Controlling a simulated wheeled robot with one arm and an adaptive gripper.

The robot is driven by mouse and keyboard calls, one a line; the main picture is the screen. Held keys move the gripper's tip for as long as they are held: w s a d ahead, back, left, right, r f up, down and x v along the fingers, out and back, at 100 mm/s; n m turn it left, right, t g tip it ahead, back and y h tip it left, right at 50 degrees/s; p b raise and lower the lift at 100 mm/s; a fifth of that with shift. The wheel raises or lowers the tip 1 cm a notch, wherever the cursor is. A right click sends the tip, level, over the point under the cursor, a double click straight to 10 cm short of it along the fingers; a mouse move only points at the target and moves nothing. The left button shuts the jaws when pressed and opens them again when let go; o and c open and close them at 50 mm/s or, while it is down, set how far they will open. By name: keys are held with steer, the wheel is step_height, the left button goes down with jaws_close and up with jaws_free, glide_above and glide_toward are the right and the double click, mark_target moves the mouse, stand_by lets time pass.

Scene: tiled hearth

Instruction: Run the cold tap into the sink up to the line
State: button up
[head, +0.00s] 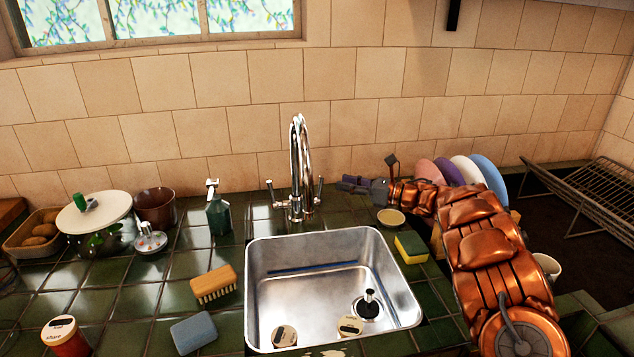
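The steel sink (268,300) is set in the green tiled counter. A dark blue line (310,268) runs along its back inner wall. A black-topped stopper (369,297) stands at the drain, lower right in the basin. The chrome tap (300,150) rises behind the sink, with a left lever (271,192) and a right lever (320,188). I cannot tell which is cold. No water stream shows. My gripper (347,184) points left, a little right of the right lever, apparently apart from it. Its fingers are small and dark, and their opening is unclear.
A yellow-green sponge (410,247) and a small round dish (391,217) lie right of the sink. Plates (466,168) stand behind my arm. A green soap bottle (218,213), a brush (214,285) and a blue sponge (193,332) are on the left. A wire rack (585,200) is far right.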

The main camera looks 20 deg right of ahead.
mark_target(322, 179)
steer(key=p+x, duration=0.2)
steer(key=x, duration=0.5)
steer(key=shift+w+a+f, duration=0.15)
steer(key=shift+a, duration=0.3)
jaws_close()
stand_by(0.5)
